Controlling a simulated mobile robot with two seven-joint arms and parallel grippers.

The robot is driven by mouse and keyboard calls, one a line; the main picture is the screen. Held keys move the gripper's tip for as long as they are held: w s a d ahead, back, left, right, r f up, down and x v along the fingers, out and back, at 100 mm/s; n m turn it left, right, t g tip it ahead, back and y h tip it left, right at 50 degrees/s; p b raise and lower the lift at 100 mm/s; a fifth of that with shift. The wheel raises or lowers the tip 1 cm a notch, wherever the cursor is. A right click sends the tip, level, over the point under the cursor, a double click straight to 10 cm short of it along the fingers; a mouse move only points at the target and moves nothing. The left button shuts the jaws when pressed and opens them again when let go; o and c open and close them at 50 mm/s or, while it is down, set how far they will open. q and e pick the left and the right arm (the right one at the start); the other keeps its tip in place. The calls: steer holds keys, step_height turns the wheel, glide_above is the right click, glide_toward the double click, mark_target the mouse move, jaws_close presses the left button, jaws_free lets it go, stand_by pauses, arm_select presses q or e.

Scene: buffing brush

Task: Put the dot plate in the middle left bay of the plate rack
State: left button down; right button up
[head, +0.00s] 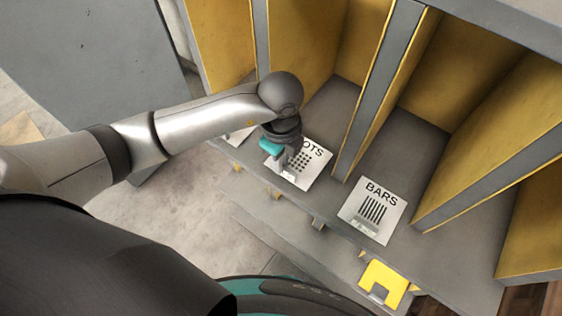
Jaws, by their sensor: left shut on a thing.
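The dot plate (314,167) is a white square marked with black dots and the partly covered letters "OTS". It lies at the front edge of the grey plate rack (408,150), at the mouth of the second visible bay from the left. My left gripper (287,170) reaches down over the plate's left part, shut on it, and hides part of its lettering. The fingertips are small and partly hidden by the wrist. Whether the plate rests fully on the rack floor is hard to tell. My right gripper is not in view.
A white "BARS" plate (374,208) lies at the front of the bay to the right. Another white plate (240,134) shows partly behind my arm. Yellow-faced dividers (380,90) separate the bays. A yellow piece (386,277) sits below the front edge. The rightmost bay looks empty.

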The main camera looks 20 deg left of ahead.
arm_select(q)
steer(key=shift+f, duration=0.55)
steer(key=c, duration=1.4)
jaws_free()
steer(key=shift+f, duration=0.2)
steer(key=o, duration=0.5)
steer(key=shift+r, duration=0.1)
step_height(320, 180, up, 12)
steer(key=shift+r, duration=0.15)
